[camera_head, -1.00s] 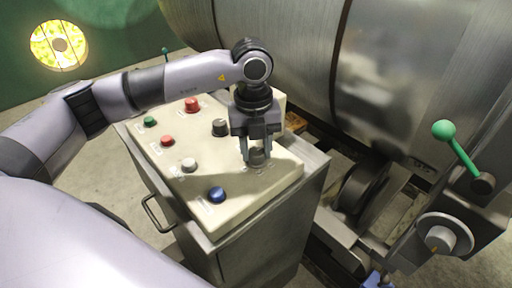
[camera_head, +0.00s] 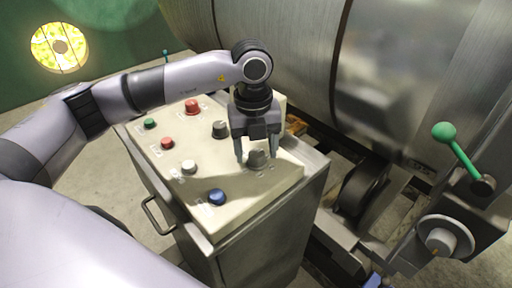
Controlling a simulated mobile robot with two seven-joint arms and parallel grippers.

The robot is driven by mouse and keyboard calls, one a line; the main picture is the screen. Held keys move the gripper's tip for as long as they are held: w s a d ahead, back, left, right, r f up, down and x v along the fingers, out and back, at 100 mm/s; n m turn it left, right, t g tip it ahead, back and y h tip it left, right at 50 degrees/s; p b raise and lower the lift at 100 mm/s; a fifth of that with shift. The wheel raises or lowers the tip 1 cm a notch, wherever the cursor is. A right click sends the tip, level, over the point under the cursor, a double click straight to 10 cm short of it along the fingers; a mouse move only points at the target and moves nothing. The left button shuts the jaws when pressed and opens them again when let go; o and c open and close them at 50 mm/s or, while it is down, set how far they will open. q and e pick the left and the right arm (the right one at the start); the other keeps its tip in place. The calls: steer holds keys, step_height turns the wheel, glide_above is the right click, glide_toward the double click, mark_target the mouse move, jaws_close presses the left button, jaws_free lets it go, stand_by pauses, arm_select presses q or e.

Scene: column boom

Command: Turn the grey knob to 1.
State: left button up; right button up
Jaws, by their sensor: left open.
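A grey knob (camera_head: 257,159) sits near the right corner of the cream panel (camera_head: 240,205) on top of a metal cabinet. My left gripper (camera_head: 256,161) points down over this knob with its jaws open. One finger is on each side of the knob, with a visible gap at least on the left. A second dark grey knob (camera_head: 220,129) stands further back on the panel, left of the gripper. The scale marks and the knob's pointer are too small to read. My right gripper is not in view.
The panel also bears red buttons (camera_head: 192,106), a green button (camera_head: 150,123), a white button (camera_head: 189,167) and a blue button (camera_head: 217,197). A large metal drum (camera_head: 400,80) stands close behind. A green-balled lever (camera_head: 444,131) is at right.

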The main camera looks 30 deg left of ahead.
mark_target(255, 153)
arm_select(q)
step_height(255, 153, up, 7)
steer(key=shift+a, duration=0.1)
stand_by(0.7)
